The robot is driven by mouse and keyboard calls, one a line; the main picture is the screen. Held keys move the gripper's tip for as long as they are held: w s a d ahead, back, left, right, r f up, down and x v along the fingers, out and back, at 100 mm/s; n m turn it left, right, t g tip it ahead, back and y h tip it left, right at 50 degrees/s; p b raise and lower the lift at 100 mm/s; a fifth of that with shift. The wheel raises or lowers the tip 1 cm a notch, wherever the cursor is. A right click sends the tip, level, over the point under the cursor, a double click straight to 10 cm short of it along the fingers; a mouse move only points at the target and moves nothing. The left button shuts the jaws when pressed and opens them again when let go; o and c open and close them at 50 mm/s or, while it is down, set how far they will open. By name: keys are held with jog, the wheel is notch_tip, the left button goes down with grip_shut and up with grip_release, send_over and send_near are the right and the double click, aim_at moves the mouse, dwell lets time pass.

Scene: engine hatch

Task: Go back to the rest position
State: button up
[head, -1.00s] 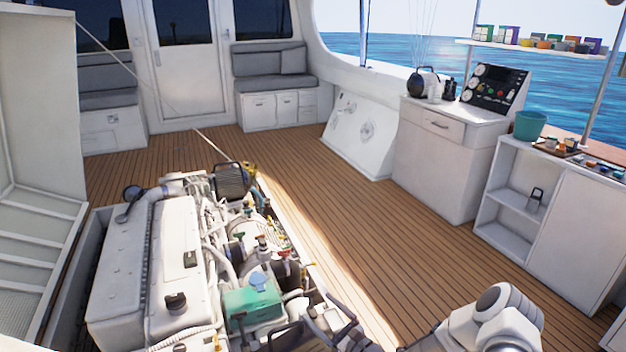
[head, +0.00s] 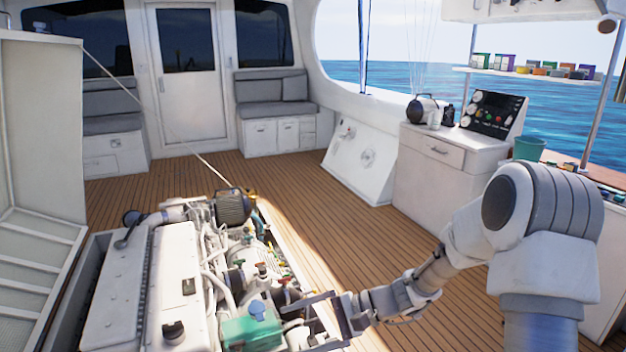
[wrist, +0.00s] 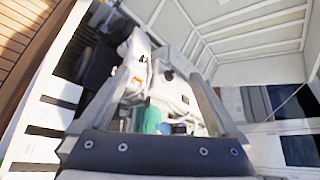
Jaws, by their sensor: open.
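My gripper (head: 291,328) is at the right side of the engine (head: 150,280) in the head view. Its two fingers are apart and point left, over the edge of the engine near a green box with a blue cap (head: 252,327). I cannot tell whether a finger touches the engine. In the wrist view the two fingers (wrist: 163,78) are spread with nothing held between them. The green box (wrist: 150,120) and white engine parts show beyond them. My arm reaches in from the right, its elbow raised.
The raised hatch lid (head: 40,180) stands at the left. The wooden deck (head: 330,235) beyond and right of the engine is clear. A white cabinet (head: 435,175) with a control panel (head: 493,114) stands at the right. A thin rope runs down toward the engine.

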jog(key=s+d+r+n+t+h, duration=0.7)
jog(key=s+d+r+h, duration=0.6)
jog(key=s+d+r, duration=0.55)
notch_tip(320, 180, up, 14)
jog(key=s+a+n+g+p, duration=0.1)
jog(key=a+p, duration=0.1)
jog(key=p, duration=1.3)
jog(key=shift+s, duration=0.4)
